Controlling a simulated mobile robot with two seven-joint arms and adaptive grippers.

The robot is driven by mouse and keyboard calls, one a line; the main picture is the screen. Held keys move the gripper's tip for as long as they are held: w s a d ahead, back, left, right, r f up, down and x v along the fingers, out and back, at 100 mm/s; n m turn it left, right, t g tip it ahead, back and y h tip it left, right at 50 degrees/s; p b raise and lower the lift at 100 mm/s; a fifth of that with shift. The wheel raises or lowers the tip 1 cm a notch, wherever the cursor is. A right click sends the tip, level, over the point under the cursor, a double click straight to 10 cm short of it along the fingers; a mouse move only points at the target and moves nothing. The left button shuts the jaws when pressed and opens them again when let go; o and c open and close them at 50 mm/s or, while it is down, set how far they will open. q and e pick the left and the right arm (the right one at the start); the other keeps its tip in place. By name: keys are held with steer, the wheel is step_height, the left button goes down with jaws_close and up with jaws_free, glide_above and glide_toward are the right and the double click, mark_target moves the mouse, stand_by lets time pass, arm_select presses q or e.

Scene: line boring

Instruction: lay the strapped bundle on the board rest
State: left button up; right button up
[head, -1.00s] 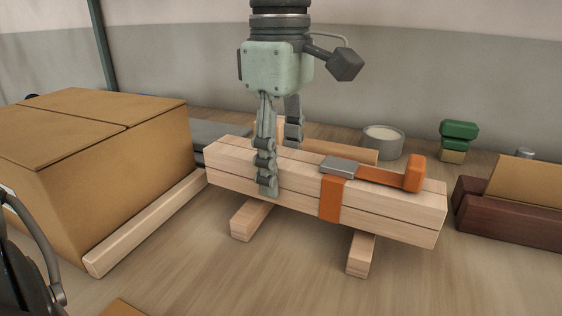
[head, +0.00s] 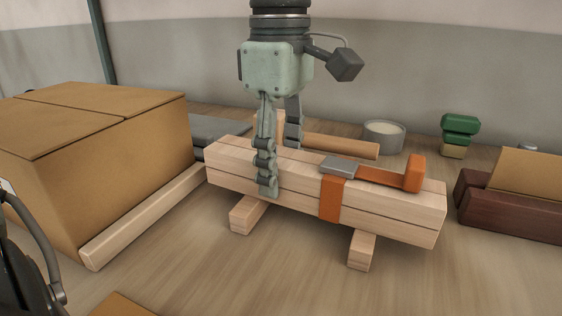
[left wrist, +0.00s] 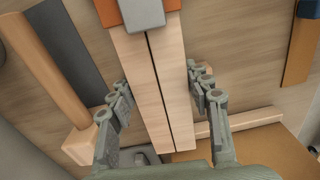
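The strapped bundle (head: 285,185) is pale boards with an orange strap (head: 332,200), grey buckle and orange tail end. In the left wrist view the bundle (left wrist: 165,100) runs between both fingers. Two pale wooden bearers, apparently the board rest, show under its near side, one at left (head: 246,216) and one at right (head: 362,250). The bundle hides their far parts; I cannot tell whether it touches them. My right gripper is not in view.
A cardboard box (head: 140,140) with a wooden beam (head: 145,217) along it stands at left. Behind the bundle are a wooden mallet (head: 340,146), a grey slab (head: 215,130) and a round dish (head: 384,137). Green blocks (head: 459,128) and a dark red block (head: 510,210) are at right.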

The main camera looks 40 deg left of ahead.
arm_select(q)
steer(key=o, duration=0.5)
step_height(320, 180, up, 12)
steer(key=shift+r, duration=0.1)
stand_by(0.7)
